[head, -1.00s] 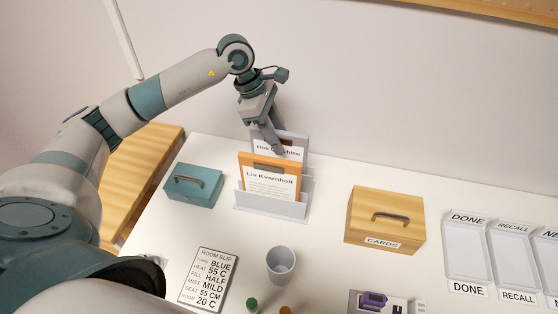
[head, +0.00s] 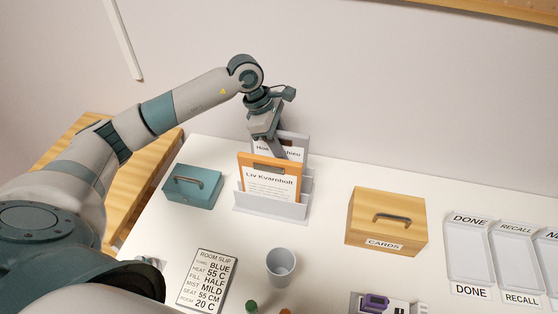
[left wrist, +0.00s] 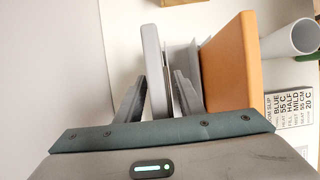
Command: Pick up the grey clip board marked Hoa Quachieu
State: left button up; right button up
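The grey clip board (head: 297,143) stands upright in the rear of a grey rack (head: 270,207), behind the orange clip board (head: 270,183) marked Liv Kvarnholt. Its label is partly hidden by my left gripper (head: 279,150); "Hoa" and the end of the second word show. In the left wrist view, the fingers of my left gripper (left wrist: 159,76) are apart, one on each side of the top edge of the grey board (left wrist: 153,55). A small gap seems to show on the right finger's side. The orange board (left wrist: 229,65) is right of both fingers. My right gripper is not in view.
A teal box (head: 192,184) stands left of the rack and a wooden cards box (head: 387,220) to its right. A grey cup (head: 281,266) and a room slip (head: 208,279) are in front. Labelled trays (head: 468,252) lie at the right. The wall is close behind.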

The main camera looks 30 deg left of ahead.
pick_arm(q)
jog(key=shift+f+b, duration=0.2)
jog(key=shift+b, duration=0.35)
dwell(0.9)
grip_shut()
